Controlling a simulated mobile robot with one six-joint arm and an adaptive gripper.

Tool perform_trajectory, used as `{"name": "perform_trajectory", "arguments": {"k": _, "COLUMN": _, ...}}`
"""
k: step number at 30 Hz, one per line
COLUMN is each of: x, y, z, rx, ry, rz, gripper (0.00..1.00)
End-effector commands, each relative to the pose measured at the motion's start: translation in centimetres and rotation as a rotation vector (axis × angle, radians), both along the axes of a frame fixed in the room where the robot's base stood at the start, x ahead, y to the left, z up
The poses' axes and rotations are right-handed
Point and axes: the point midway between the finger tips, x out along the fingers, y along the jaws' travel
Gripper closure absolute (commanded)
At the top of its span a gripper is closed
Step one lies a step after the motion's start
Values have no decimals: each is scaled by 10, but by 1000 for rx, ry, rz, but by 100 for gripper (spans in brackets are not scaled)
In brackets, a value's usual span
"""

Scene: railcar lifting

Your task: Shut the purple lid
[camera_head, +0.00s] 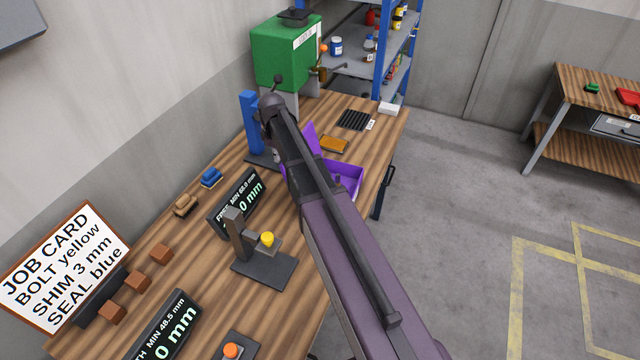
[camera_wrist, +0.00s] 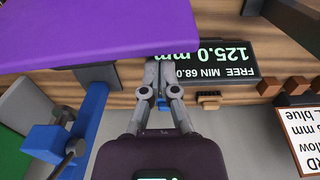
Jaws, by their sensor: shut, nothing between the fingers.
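The purple lid (camera_head: 311,132) stands raised at the back left of the purple box (camera_head: 349,180) on the workbench in the head view. My arm hides much of the box and part of the lid. In the wrist view a broad purple panel, apparently the lid (camera_wrist: 90,32), fills the upper left. My gripper (camera_wrist: 160,64) is shut and empty, with its fingertips near the panel's lower right edge. I cannot tell whether they touch it. My gripper is hidden behind my arm in the head view.
A blue post (camera_head: 251,125) and a green machine (camera_head: 287,55) stand behind the box. An orange-brown tray (camera_head: 334,144) lies beyond it. A display (camera_head: 238,203) and a stand with a yellow piece (camera_head: 267,239) are nearer.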

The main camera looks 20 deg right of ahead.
Motion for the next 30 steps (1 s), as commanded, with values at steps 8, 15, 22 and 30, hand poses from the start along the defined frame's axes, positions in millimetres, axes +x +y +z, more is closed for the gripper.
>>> {"name": "perform_trajectory", "arguments": {"k": 8, "x": -5, "y": -5, "z": 0, "rx": 0, "ry": 0, "rz": -1, "gripper": 100}}
{"name": "perform_trajectory", "arguments": {"k": 15, "x": -9, "y": -10, "z": 0, "rx": 0, "ry": 0, "rz": -1, "gripper": 100}}
{"name": "perform_trajectory", "arguments": {"k": 22, "x": -13, "y": -14, "z": 0, "rx": 0, "ry": 0, "rz": -2, "gripper": 100}}
{"name": "perform_trajectory", "arguments": {"k": 30, "x": -17, "y": -19, "z": 0, "rx": 0, "ry": 0, "rz": -1, "gripper": 100}}
